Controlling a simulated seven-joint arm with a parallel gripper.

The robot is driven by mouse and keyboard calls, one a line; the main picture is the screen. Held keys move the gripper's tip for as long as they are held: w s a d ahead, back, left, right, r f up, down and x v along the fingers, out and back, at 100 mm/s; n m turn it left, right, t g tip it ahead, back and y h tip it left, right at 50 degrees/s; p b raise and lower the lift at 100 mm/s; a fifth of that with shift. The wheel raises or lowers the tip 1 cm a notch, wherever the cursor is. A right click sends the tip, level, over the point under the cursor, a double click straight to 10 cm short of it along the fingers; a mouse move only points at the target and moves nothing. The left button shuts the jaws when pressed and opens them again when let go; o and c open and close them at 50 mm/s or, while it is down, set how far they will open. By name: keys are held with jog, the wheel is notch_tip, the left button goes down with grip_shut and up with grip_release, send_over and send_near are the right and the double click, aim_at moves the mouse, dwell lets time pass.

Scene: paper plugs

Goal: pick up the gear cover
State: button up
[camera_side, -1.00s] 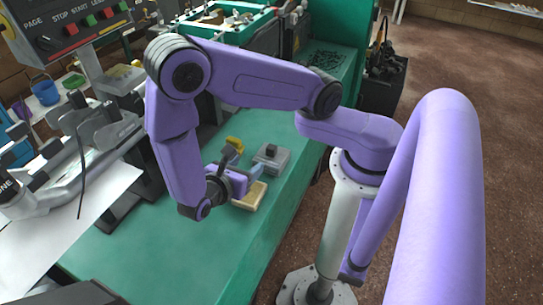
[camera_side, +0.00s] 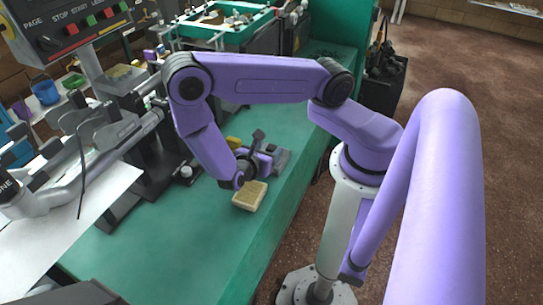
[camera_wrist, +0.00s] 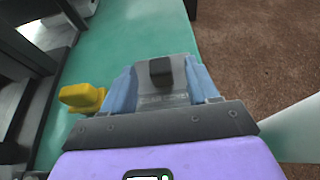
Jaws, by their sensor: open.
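A grey block with a dark knob on top, which I take to be the gear cover (camera_side: 283,160), sits on the green bench, partly hidden by my gripper (camera_side: 265,158) in the side view. In the wrist view the grey cover (camera_wrist: 162,100) with its dark knob lies straight ahead. The blue fingers of my gripper (camera_wrist: 160,78) are apart, one on each side of it. I cannot tell whether they touch it. Nothing is lifted.
A yellow piece (camera_wrist: 82,97) lies left of the cover in the wrist view. A beige block (camera_side: 250,196) stands on the bench in front of my gripper in the side view. Dark machine parts (camera_side: 150,165) stand to the left. The bench's right edge is close.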

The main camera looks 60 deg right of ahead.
aim_at(270, 149)
jog(key=shift+f+x, duration=0.25)
jog(key=shift+x, duration=1.6)
jog(key=shift+a, duration=0.1)
jog(key=shift+c, duration=0.3)
grip_shut()
jog(key=shift+r, duration=0.2)
